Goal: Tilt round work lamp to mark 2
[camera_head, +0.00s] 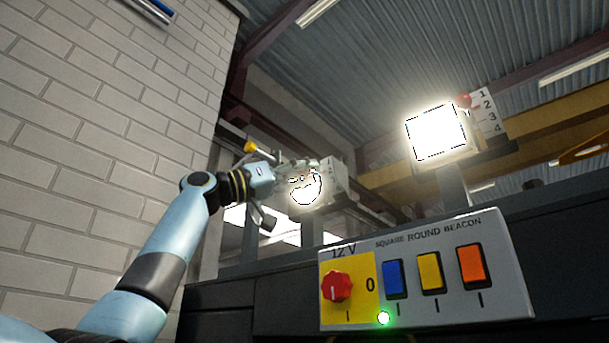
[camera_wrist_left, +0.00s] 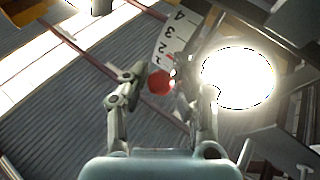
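The round work lamp (camera_head: 305,187) is lit and glows white, left of centre in the head view; it also shows in the left wrist view (camera_wrist_left: 238,77). Its number plate (camera_wrist_left: 172,38) stands beside it, with 4 at the far end. A red ball knob (camera_wrist_left: 159,82) sits near the plate's low-number end; its exact mark is unclear. My left gripper (camera_head: 311,164) is at the lamp. In the left wrist view its fingers (camera_wrist_left: 170,80) are apart, with the knob showing between them; contact is unclear. My right gripper is not in view.
A lit square lamp (camera_head: 436,132) with its own red knob (camera_head: 464,101) and number plate (camera_head: 488,110) stands to the right. Below is a switch panel (camera_head: 508,270) with a red rotary knob (camera_head: 337,286), coloured rockers and a lit green light (camera_head: 383,318). A brick wall (camera_head: 100,130) is at left.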

